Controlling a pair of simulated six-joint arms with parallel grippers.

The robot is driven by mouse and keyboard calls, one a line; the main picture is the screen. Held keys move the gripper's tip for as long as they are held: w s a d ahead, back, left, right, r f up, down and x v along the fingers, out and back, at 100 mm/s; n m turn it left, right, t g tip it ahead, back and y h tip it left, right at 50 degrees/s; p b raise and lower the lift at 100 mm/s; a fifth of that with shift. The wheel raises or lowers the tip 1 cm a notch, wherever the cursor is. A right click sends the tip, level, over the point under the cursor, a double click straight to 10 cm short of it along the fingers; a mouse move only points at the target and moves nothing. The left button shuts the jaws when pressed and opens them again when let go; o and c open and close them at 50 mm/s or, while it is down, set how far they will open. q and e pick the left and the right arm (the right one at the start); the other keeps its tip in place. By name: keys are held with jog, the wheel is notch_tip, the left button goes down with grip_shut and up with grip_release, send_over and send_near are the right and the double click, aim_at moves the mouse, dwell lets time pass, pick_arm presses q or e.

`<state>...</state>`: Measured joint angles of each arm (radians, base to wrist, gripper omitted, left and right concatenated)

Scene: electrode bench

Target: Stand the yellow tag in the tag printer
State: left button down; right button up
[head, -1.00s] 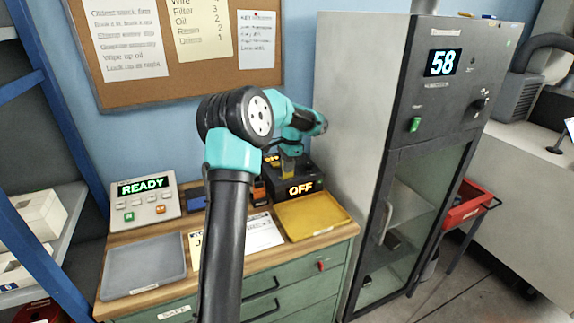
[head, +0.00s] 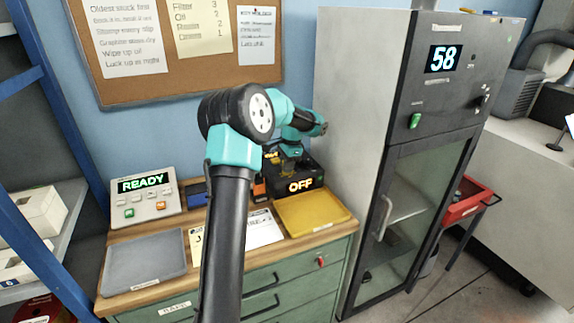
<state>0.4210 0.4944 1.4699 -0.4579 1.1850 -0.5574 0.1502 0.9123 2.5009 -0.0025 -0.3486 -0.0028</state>
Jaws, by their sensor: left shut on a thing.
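My left gripper (head: 291,152) reaches over the bench to a black box with a lit OFF display, which looks like the tag printer (head: 311,190). The gripper points down and is shut on the yellow tag (head: 288,167), of which only a small part shows. The tag is upright at the top of the printer. I cannot tell whether its lower end is inside a slot or just above it. My arm hides part of the bench. My right gripper is not in view.
A yellow tray (head: 313,216) lies in front of the printer and a grey tray (head: 143,268) at the left. A READY console (head: 146,199) stands behind the grey tray. Papers (head: 264,230) lie between the trays. A tall cabinet (head: 352,150) stands close on the right.

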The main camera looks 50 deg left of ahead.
pick_arm(q)
jog(key=shift+f, duration=0.3)
jog(key=c, duration=1)
grip_release()
jog(key=shift+r, duration=0.15)
jog(key=r, duration=0.5)
jog(key=w+r, duration=0.1)
jog(key=r, duration=0.5)
jog(key=w+r, duration=0.1)
jog(key=r, duration=0.5)
jog(key=shift+w+d, duration=0.25)
jog(key=shift+d, duration=0.15)
jog(key=shift+d+f, duration=0.1)
